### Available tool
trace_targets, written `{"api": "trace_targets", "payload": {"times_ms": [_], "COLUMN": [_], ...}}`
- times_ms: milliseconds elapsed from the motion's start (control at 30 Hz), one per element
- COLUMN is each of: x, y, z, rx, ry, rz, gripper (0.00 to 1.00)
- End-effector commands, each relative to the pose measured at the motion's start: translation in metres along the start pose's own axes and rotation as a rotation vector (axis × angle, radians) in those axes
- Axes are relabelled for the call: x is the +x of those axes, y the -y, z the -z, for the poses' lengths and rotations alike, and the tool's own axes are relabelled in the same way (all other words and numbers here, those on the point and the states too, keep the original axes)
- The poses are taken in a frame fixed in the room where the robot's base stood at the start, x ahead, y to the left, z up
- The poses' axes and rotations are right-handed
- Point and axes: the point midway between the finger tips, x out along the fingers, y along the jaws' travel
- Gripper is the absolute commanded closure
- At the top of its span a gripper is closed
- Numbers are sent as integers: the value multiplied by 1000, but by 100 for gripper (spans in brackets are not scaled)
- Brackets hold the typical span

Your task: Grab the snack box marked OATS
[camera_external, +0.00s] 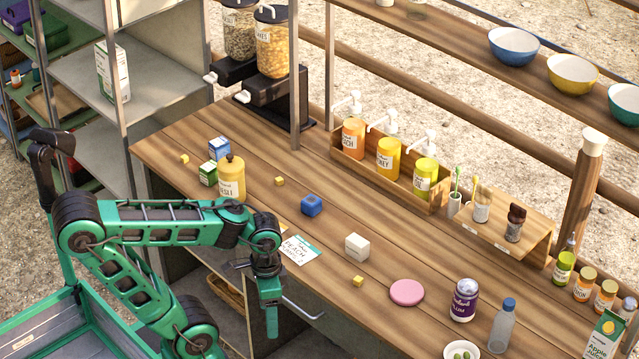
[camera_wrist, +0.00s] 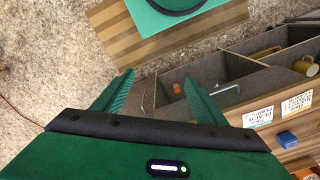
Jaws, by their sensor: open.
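Two small snack boxes stand at the left end of the wooden table in the external view: a blue and white one (camera_external: 219,148) and a green and white one (camera_external: 208,174) in front of it. Their labels are too small to read, so I cannot tell which is marked OATS. Both are beside a yellow jar (camera_external: 231,178). My gripper (camera_external: 271,325) hangs pointing down at the table's front edge, apart from both boxes and to their right. In the wrist view my gripper (camera_wrist: 159,78) has its fingers spread with nothing between them. Neither snack box is recognisable there.
A blue cube (camera_external: 311,205), a white box (camera_external: 357,247), a pink disc (camera_external: 407,292) and flat cards (camera_external: 301,250) lie on the table. Dispensers (camera_external: 272,50) and a pump-bottle rack (camera_external: 392,180) stand behind. A shelf post (camera_external: 294,80) rises at the back.

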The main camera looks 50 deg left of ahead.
Motion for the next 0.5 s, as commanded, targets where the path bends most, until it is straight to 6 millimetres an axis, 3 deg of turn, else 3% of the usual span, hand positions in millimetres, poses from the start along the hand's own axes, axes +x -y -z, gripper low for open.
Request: {"api": "trace_targets", "payload": {"times_ms": [367, 500], "x": [-93, -96], "y": [2, 18], "z": [1, 22], "rx": [-1, 16], "ry": [-4, -18], "rz": [0, -27], "gripper": [34, 34]}}
